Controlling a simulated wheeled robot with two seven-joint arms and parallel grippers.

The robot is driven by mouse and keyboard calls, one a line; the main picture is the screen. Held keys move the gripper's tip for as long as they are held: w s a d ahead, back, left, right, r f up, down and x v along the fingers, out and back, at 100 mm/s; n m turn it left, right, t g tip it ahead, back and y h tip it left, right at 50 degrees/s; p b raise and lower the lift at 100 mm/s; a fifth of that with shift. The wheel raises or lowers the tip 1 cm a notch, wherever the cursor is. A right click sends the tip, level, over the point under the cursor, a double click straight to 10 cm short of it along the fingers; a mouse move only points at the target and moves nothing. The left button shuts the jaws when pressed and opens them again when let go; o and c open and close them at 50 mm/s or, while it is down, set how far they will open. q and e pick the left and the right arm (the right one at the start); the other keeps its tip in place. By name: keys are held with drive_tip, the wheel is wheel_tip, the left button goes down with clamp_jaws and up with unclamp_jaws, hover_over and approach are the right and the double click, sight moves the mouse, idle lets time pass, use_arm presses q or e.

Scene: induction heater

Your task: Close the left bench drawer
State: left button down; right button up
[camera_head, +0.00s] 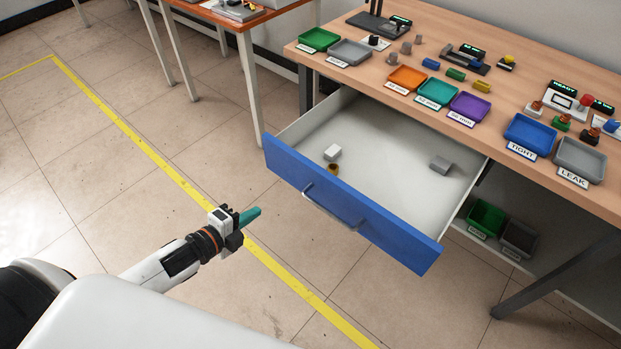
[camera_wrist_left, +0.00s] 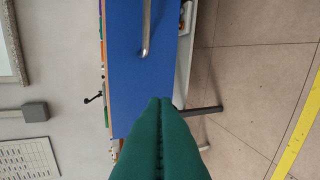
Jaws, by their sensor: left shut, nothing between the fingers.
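The bench drawer (camera_head: 343,209) is pulled well out from under the wooden bench, with its blue front facing me and a grey bar handle (camera_head: 334,207) on it. Inside lie a white block (camera_head: 332,152), a grey block (camera_head: 440,164) and a small brown-yellow ring-like part (camera_head: 333,169). My left gripper (camera_head: 250,216), with green fingers, is shut and empty, in front of the drawer's left part and apart from it in the head view. In the left wrist view, the shut fingers (camera_wrist_left: 160,105) point toward the blue front (camera_wrist_left: 140,75) and its handle (camera_wrist_left: 147,30). My right gripper is not in view.
The bench top (camera_head: 330,68) carries several coloured trays, including a blue one (camera_head: 530,134), and small parts. Green and dark bins (camera_head: 487,218) stand on a shelf below. Another table (camera_head: 262,22) stands at the back left. The floor left of the drawer is clear, with a yellow line (camera_head: 150,150).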

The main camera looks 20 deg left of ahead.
sight(304, 179)
use_arm(q)
drive_tip(key=shift+m+h, duration=0.3)
drive_tip(key=shift+m, duration=0.1)
drive_tip(key=r+x, duration=0.1)
drive_tip(key=x, duration=0.7)
drive_tip(key=d+r+x, duration=0.1)
drive_tip(key=x, duration=0.4)
drive_tip(key=shift+w+d+r+b, duration=0.1)
drive_tip(key=shift+w+r+b, duration=0.15)
drive_tip(key=shift+r+b, duration=0.1)
drive_tip(key=shift+w+d, duration=0.15)
drive_tip(key=shift+w, duration=0.3)
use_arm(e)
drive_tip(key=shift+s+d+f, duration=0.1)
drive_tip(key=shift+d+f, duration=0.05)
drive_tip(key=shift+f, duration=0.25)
use_arm(q)
drive_tip(key=shift+d, duration=0.1)
